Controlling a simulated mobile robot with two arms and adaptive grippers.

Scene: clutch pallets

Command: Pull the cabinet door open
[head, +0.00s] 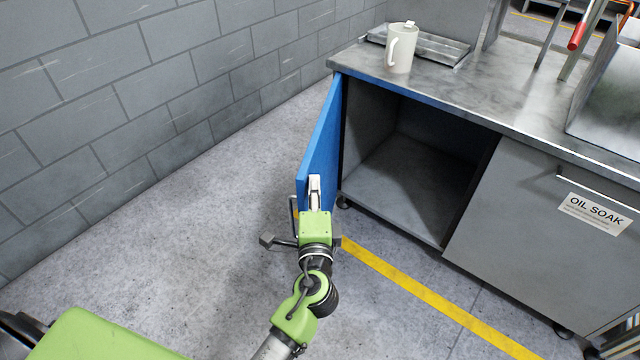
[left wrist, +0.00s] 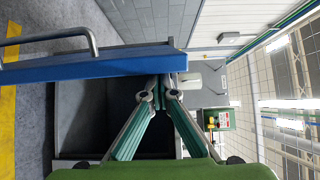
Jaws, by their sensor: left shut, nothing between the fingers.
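The blue cabinet door (head: 321,135) stands swung wide open at the left side of the grey metal cabinet (head: 470,190), whose dark compartment (head: 410,150) is open and looks empty. The door's bar handle (head: 293,212) is on its outer face, and it also shows in the left wrist view (left wrist: 90,42). My left gripper (head: 314,182) is shut and empty at the door's inner side, near the free edge. In the left wrist view the fingertips (left wrist: 159,92) are close to the blue door (left wrist: 100,66); I cannot tell if they touch it. My right gripper is not in view.
A white mug (head: 402,50) and a metal tray (head: 425,48) stand on the worktop. A closed grey front labelled OIL SOAK (head: 594,213) is to the right. A block wall (head: 150,80) runs along the left, with clear floor (head: 190,240) before it.

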